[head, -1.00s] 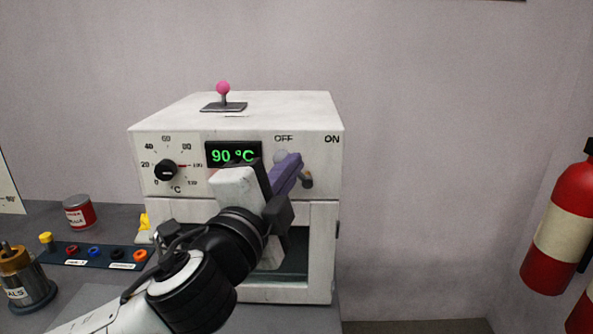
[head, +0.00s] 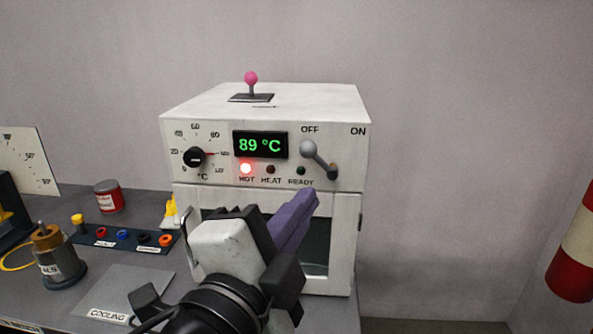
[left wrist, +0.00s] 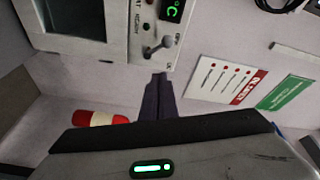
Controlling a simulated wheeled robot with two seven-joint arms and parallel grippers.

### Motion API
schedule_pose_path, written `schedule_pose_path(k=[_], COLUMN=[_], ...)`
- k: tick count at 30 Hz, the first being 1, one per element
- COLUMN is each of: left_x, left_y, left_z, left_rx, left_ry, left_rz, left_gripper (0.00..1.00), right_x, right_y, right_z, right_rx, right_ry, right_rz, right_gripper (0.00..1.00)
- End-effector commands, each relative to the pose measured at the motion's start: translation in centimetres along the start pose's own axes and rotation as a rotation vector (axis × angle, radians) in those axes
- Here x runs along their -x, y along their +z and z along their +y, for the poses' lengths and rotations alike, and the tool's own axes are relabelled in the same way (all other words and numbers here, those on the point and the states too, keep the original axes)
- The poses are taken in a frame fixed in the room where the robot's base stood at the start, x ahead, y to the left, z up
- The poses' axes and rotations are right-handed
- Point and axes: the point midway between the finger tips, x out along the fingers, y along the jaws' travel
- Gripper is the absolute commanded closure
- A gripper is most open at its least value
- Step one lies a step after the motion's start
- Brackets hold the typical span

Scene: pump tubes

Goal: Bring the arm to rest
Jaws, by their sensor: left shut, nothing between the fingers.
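My left gripper (head: 310,198) is in front of the white oven (head: 265,104), below its switch lever. Its purple fingers are shut with nothing between them. It also shows in the left wrist view (left wrist: 159,76). The lever (head: 320,159) has a grey ball at its upper left end, by the OFF mark, and is apart from the fingers. The oven display (head: 260,145) reads 89 °C. The red HOT lamp (head: 246,168) is lit. My gripper and wrist hide part of the oven door. My right gripper is not in view.
A strip of coloured rings (head: 125,238), a red can (head: 109,196) and a brass-topped pot (head: 58,258) stand on the bench at left. A grey COOLING plate (head: 130,287) lies in front. The oven top has a pink-knobbed lever (head: 251,79).

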Motion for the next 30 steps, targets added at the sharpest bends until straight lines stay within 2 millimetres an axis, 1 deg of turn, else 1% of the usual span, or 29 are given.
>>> schedule_pose_path(k=[1,2,5,6,8,9,11,12,14,15,17,18,20,21,23,24,26,27,28,29,30], left_x=[0.1,0.3,1.1,1.8,2.9,3.9,5.8,7.2,9.8,11.6,14.5,16.4,19.1,20.9,23.5,25.2,27.7,29.4,30.7,30.9,29.7], left_y=[1.4,2.4,6.3,8.1,10.6,12.2,14.6,16.1,18.2,19.5,21.1,21.9,23.0,23.6,24.3,24.7,25.1,25.3,25.5,25.7,25.9], left_z=[1.4,2.2,5.6,7.2,9.8,11.6,14.3,16.3,19.1,20.9,23.4,24.9,26.7,27.8,29.2,30.1,31.2,31.9,32.3,32.9,33.7], left_rx=[0.073,0.121,0.304,0.379,0.488,0.557,0.657,0.722,0.812,0.868,0.942,0.982,1.034,1.064,1.103,1.125,1.156,1.173,1.186,1.194,1.198], left_ry=[0.040,0.063,0.152,0.187,0.239,0.272,0.319,0.350,0.393,0.420,0.452,0.472,0.494,0.508,0.526,0.535,0.549,0.558,0.563,0.561,0.547], left_rz=[-0.038,-0.065,-0.181,-0.236,-0.321,-0.381,-0.475,-0.542,-0.645,-0.716,-0.817,-0.880,-0.967,-1.022,-1.099,-1.149,-1.222,-1.271,-1.307,-1.312,-1.271], left_gripper=[1.00,1.00,1.00,1.00,1.00,1.00,1.00,1.00,1.00,1.00,1.00,1.00,1.00,1.00,1.00,1.00,1.00,1.00,1.00,1.00,1.00], right_x=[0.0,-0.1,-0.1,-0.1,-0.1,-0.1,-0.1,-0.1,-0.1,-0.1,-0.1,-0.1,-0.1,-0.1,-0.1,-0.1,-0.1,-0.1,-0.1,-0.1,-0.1], right_y=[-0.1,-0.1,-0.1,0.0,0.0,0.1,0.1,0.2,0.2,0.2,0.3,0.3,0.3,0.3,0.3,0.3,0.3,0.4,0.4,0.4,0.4], right_z=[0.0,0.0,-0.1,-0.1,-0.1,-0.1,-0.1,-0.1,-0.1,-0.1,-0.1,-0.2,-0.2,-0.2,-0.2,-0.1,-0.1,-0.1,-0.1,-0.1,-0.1], right_rx=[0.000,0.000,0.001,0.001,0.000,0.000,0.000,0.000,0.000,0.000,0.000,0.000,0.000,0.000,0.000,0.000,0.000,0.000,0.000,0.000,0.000], right_ry=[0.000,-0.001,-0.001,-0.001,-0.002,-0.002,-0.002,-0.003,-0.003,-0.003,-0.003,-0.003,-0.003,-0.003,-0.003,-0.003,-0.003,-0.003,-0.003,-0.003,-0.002], right_rz=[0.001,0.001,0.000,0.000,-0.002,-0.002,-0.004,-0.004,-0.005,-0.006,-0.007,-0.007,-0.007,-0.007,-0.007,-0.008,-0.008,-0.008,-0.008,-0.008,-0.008], right_gripper=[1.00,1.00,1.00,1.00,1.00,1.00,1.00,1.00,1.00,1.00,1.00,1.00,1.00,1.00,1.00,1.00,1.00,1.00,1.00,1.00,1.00])
